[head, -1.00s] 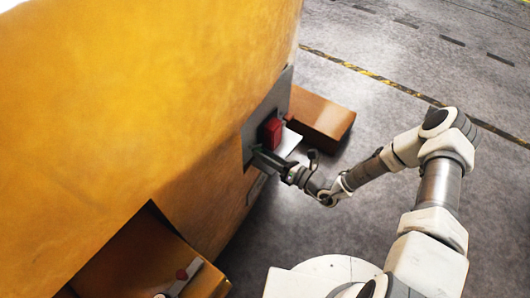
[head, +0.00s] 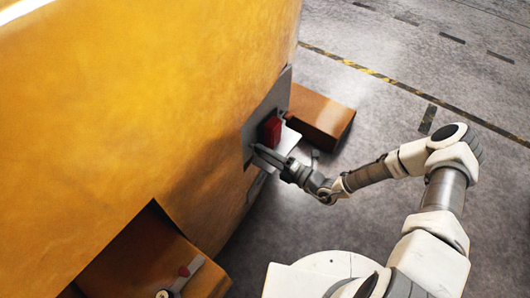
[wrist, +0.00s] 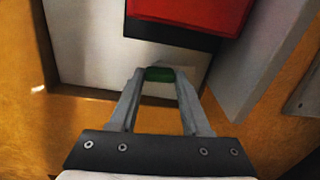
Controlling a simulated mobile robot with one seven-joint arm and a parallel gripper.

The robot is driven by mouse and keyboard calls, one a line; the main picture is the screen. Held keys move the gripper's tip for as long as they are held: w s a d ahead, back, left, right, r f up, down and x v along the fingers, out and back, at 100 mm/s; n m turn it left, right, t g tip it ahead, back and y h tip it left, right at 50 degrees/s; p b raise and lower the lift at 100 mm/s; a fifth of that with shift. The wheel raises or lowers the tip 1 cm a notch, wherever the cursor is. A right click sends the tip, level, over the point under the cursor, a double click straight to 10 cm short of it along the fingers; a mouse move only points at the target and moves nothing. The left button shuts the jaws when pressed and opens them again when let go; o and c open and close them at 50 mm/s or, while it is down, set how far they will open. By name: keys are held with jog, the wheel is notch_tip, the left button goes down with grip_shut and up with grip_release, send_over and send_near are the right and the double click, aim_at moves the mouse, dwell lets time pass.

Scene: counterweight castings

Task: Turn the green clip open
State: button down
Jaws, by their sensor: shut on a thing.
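The green clip (wrist: 159,74) shows in the wrist view as a small dark green piece between my fingertips, just below a red block with a black lower part. My gripper (wrist: 160,80) is shut on it, one grey finger on each side. In the head view my gripper (head: 262,153) reaches the grey plate on the yellow casting, just below the red block (head: 271,131). The clip cannot be made out in the head view. How far the clip is turned cannot be told.
The large yellow casting (head: 130,110) fills the left. A pale plate (wrist: 85,60) lies behind the clip, with a grey side wall (wrist: 262,55) at right. An orange-brown block (head: 320,117) juts out beyond. Open floor (head: 400,70) lies to the right.

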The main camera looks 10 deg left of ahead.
jog(key=shift+m, duration=0.7)
jog(key=shift+c, duration=1.8)
grip_release()
jog(key=p+v, duration=0.1)
jog(key=v, duration=1.6)
jog(key=shift+d, duration=0.2)
jog(key=shift+s, duration=0.1)
jog(key=s+d+r+m+h+p, duration=0.3)
jog(key=r+m, duration=0.7)
jog(key=r, duration=0.6)
jog(key=s+d+r+m+g+h+p, duration=0.1)
jog(key=s+d+r+m+h+p, duration=0.2)
jog(key=r, duration=1.3)
jog(key=s+d+r+m+h+p, duration=0.3)
jog(key=s+r+m+h, duration=0.3)
jog(key=r+m, duration=1.1)
jog(key=m+h, duration=0.1)
jog(key=h, duration=0.3)
jog(key=shift+d+h, duration=0.3)
jog(key=shift+d, duration=0.05)
